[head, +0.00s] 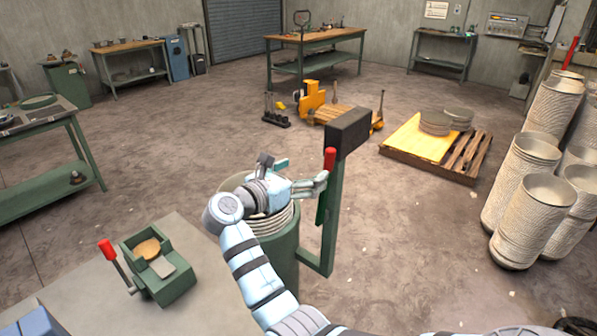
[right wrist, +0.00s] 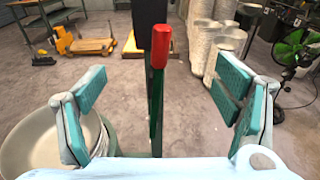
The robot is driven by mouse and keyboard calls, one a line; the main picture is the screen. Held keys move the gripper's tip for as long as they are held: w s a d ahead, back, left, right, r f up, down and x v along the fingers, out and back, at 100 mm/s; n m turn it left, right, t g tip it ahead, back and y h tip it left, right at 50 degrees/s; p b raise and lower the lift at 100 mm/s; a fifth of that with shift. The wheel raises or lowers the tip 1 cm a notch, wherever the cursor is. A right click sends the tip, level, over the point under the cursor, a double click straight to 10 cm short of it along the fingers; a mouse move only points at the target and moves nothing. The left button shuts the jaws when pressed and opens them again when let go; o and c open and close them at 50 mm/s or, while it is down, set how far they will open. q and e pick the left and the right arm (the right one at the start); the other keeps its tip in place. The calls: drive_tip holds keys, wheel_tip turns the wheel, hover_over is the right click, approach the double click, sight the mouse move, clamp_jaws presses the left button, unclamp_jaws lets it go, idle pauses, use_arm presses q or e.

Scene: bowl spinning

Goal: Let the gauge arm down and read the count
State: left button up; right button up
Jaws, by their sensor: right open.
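The gauge is a green post (head: 333,225) with a dark box (head: 348,131) on top. Its green lever arm has a red grip (head: 330,158) and points upward; the grip also shows in the right wrist view (right wrist: 161,46). My right gripper (head: 318,184) is open at the lever. In the right wrist view its teal fingers (right wrist: 160,95) stand wide on either side of the lever, with gaps on both sides. A stack of pale bowls (head: 276,222) sits in a green round holder (head: 278,258) beside the post, partly hidden by my right arm. No count is readable. My left gripper is out of view.
A green fixture (head: 163,275) with a red-knobbed lever stands on the grey bench (head: 95,285) at left. Tall bowl stacks (head: 530,215) stand at right. A pallet (head: 468,160) lies beyond the post. The floor between is mostly clear.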

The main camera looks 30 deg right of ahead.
sight(327, 159)
drive_tip(key=x, duration=0.5)
drive_tip(key=shift+d+r, duration=0.1)
drive_tip(key=shift+d, duration=0.1)
drive_tip(key=x, duration=0.1)
drive_tip(key=b+x, duration=0.1)
drive_tip(key=x, duration=0.1)
drive_tip(key=b+x, duration=0.1)
drive_tip(key=shift+w+d+f, duration=0.1)
drive_tip(key=shift+d+f, duration=0.2)
drive_tip(key=shift+d, duration=0.05)
drive_tip(key=shift+w+d+r+b, duration=0.1)
drive_tip(key=shift+w+d+b, duration=0.05)
drive_tip(key=shift+d+b, duration=0.3)
drive_tip(key=shift+d+r, duration=0.1)
drive_tip(key=shift+w+a+b, duration=0.25)
drive_tip(key=shift+w+b, duration=0.55)
drive_tip(key=shift+b, duration=0.3)
drive_tip(key=shift+w+a+b, duration=0.25)
drive_tip(key=shift+w+b, duration=0.5)
drive_tip(key=shift+b, duration=0.35)
